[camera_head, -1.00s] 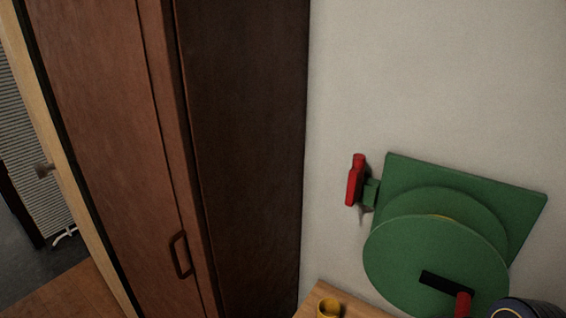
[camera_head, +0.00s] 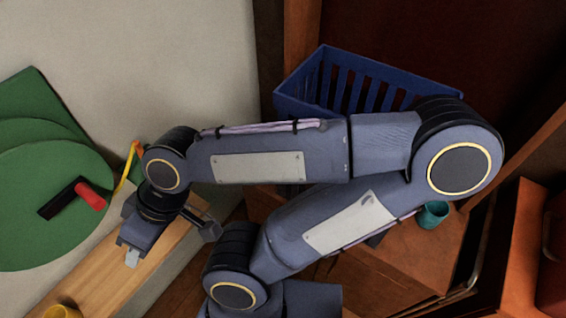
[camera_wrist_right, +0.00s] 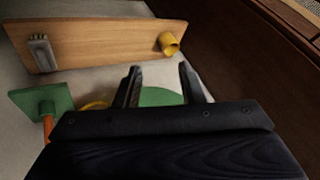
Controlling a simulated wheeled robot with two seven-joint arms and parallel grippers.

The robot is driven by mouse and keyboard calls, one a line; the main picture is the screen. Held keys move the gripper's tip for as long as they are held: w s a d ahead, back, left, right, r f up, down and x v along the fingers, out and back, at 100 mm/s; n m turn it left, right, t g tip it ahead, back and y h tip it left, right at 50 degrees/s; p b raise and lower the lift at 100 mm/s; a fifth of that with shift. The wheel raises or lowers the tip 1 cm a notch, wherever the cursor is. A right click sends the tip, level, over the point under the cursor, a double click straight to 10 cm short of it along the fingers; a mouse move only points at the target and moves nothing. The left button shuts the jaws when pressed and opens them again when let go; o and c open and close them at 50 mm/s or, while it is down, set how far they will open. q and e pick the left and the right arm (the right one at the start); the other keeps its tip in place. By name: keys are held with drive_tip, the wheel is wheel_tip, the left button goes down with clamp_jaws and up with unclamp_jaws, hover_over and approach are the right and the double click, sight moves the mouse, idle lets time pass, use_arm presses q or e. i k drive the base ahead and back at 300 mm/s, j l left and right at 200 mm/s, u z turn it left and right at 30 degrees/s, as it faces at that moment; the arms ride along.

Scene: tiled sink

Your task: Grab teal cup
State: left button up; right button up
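The teal cup (camera_head: 433,214) stands upright on a brown wooden surface (camera_head: 400,262), right of centre in the head view. My right arm's links partly cover the area beside it. My right gripper is at the far end of the folded arm, over the wooden shelf at the left, well away from the cup. The right wrist view shows the right gripper (camera_wrist_right: 160,78) with its two fingers apart and nothing between them. The teal cup does not show in the right wrist view. My left gripper is not in view.
A blue slatted basket (camera_head: 340,85) stands behind my arm. A yellow cup (camera_wrist_right: 169,43) is on the wooden shelf (camera_wrist_right: 100,44). Dark wooden furniture borders the right.

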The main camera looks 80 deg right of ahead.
sight(433, 213)
drive_tip(key=z, duration=4.35)
drive_tip(key=i+u, duration=0.1)
drive_tip(key=u, duration=0.35)
drive_tip(key=i+l+u, duration=0.1)
drive_tip(key=u, duration=0.4)
drive_tip(key=i+l+u, duration=0.1)
drive_tip(key=u, duration=0.35)
